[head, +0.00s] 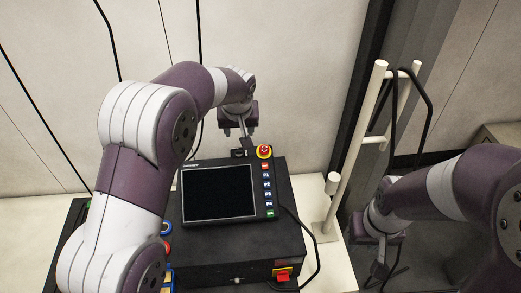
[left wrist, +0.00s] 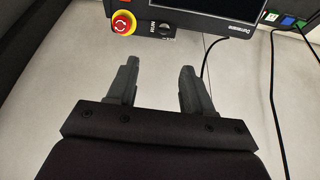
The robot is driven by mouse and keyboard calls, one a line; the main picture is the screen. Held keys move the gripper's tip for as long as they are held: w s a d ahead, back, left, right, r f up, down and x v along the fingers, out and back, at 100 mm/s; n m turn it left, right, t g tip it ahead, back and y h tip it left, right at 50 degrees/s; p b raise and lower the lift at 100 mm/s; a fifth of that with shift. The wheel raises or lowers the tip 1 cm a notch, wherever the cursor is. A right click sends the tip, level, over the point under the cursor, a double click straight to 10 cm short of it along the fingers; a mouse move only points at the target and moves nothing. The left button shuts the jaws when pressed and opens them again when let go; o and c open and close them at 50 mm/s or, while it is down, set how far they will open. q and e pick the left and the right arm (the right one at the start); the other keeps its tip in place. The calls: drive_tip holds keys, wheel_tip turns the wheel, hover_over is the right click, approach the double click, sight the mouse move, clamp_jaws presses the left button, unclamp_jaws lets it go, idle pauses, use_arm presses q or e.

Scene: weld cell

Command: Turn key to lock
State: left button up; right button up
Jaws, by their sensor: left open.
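A teach panel with a dark screen (head: 218,192) lies on a black box. At its top right corner are a red emergency stop button (head: 264,151) on a yellow ring and a small black key switch (head: 239,153). In the left wrist view the key switch (left wrist: 167,31) shows beside the red button (left wrist: 122,23), with small white lettering. My left gripper (head: 244,133) is just behind the panel's far edge, near the switch. Its two fingers (left wrist: 158,75) are apart and empty, short of the switch. My right gripper (head: 380,270) hangs low at the right, its fingers unclear.
The black box (head: 240,247) carries a red switch (head: 283,274) at its front and a cable to its right. A cream post rack (head: 356,140) with a black hose stands to the right. The wall is close behind the panel.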

sight(239, 152)
use_arm(q)
drive_tip(key=shift+n, duration=0.3)
drive_tip(key=x, duration=0.4)
drive_tip(key=b+x, duration=0.1)
drive_tip(key=x, duration=0.3)
drive_tip(key=s+b+x, duration=0.1)
drive_tip(key=x, duration=0.3)
drive_tip(key=shift+w+a+f, duration=0.1)
drive_tip(key=shift+a+f, duration=0.15)
drive_tip(key=shift+f, duration=0.15)
clamp_jaws()
